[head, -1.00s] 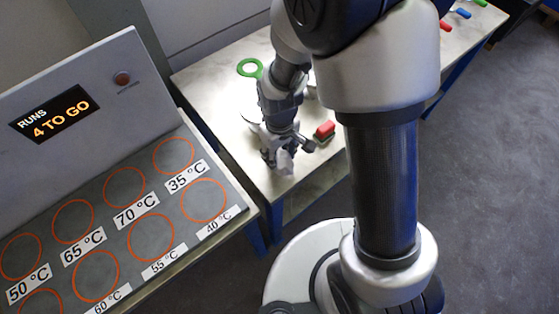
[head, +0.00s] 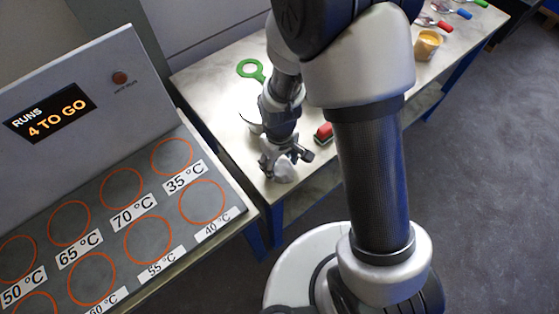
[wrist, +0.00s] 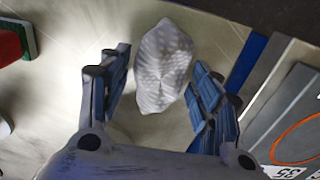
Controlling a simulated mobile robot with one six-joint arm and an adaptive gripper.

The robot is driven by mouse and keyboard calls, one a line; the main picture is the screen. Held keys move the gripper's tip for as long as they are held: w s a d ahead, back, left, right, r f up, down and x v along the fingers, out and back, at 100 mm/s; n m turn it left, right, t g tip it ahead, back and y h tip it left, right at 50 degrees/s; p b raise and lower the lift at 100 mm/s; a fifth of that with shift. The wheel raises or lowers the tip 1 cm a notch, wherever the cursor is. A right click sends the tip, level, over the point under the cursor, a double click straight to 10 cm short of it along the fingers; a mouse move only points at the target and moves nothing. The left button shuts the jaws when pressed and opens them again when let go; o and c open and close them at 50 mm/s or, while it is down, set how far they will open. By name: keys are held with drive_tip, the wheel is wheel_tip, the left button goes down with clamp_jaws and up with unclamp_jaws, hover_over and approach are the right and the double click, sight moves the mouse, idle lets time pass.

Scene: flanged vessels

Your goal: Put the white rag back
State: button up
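The white rag (head: 284,174) lies crumpled on the light bench top, near its front left corner. In the wrist view the rag (wrist: 163,66) shows as a pale, dimpled lump between and just beyond my fingertips. My gripper (head: 286,156) is right above it, pointing down. In the wrist view my gripper (wrist: 160,78) has its two fingers spread, with a visible gap on each side of the rag. The rag seems to rest free on the bench.
A red block (head: 323,132) with a dark base sits right of my gripper. The panel with orange circles (head: 150,238) is at left.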

drive_tip(key=shift+o, duration=0.2)
wheel_tip(320, 180, up, 13)
drive_tip(key=p, duration=0.4)
wheel_tip(320, 180, up, 14)
drive_tip(key=m+t, duration=0.3)
hover_over(280, 164)
drive_tip(key=s+d, duration=0.4)
drive_tip(key=d, duration=0.2)
drive_tip(key=s+d+r+m+t, duration=0.1)
drive_tip(key=s+d+r+m, duration=0.2)
drive_tip(key=s+r, duration=0.4)
drive_tip(key=s+d, duration=0.1)
drive_tip(key=s, duration=0.1)
drive_tip(key=shift+s+d+m+t, duration=0.3)
drive_tip(key=shift+d+m, duration=0.1)
drive_tip(key=shift+f+b, duration=0.95)
